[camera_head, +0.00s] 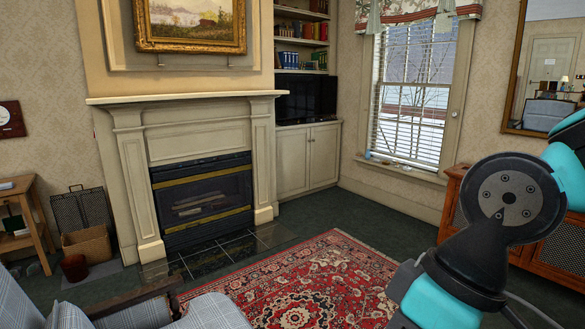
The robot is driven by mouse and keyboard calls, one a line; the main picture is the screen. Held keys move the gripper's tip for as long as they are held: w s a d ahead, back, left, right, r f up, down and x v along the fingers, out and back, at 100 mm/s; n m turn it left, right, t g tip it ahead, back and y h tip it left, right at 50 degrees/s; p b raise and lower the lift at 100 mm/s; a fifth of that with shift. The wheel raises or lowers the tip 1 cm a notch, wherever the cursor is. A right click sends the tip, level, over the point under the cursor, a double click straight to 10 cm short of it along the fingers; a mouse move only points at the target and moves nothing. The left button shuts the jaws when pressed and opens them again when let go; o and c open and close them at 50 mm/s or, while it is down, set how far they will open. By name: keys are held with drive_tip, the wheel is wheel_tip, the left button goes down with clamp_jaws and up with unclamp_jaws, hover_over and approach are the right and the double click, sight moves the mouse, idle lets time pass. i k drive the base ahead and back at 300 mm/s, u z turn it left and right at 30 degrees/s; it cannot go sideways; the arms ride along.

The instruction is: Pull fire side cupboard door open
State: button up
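The fire side cupboard (308,157) stands in the alcove just right of the fireplace, below the bookshelves. It has two pale cream doors side by side, a left door (293,162) and a right door (324,156). Both look shut. Their handles are too small to make out clearly. My arm fills the right side of the view, well in front of the cupboard and to its right. My gripper is out of the picture.
The fireplace (205,195) with its mantel stands left of the cupboard. A red patterned rug (310,285) lies on the green carpet before it. A plaid armchair (200,312) is at the lower left, and a wooden cabinet (452,205) at the right. Carpet before the cupboard looks clear.

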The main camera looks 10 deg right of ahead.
sight(292, 145)
drive_tip(key=z, duration=0.5)
drive_tip(key=k, duration=0.6)
drive_tip(key=z, duration=0.55)
drive_tip(key=i, duration=1.1)
drive_tip(key=u, duration=0.3)
drive_tip(key=i, duration=2.55)
drive_tip(key=u, duration=0.4)
drive_tip(key=i, duration=2.6)
drive_tip(key=u, duration=0.2)
drive_tip(key=i, duration=2.45)
